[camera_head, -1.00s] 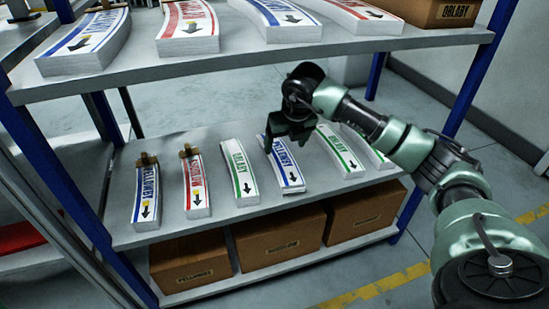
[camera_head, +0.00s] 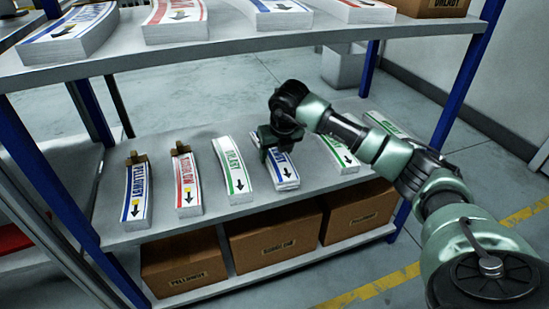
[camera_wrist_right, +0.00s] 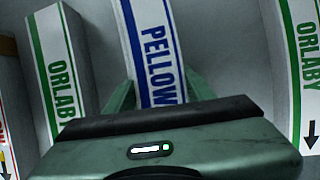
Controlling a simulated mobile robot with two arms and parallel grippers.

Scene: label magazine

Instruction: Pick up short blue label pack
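A short blue-bordered label pack (camera_head: 287,178) lies on the lower shelf, between two green-bordered packs. My right gripper (camera_head: 270,143) is over its far part and hides some of it. The gripper's two fingers (camera_wrist_right: 161,95) are spread, one on each side of the pack. I cannot tell whether they touch it. The gripper body hides the pack's near end. Another short blue pack (camera_head: 137,195) lies at the shelf's left end. My left gripper is not in view.
Green packs (camera_head: 233,168) and (camera_head: 338,152) flank the blue one; a red pack (camera_head: 187,187) lies further left. The upper shelf (camera_head: 180,68) holds longer packs above. Brown boxes (camera_head: 275,238) stand below. Blue posts (camera_head: 463,85) bound the rack.

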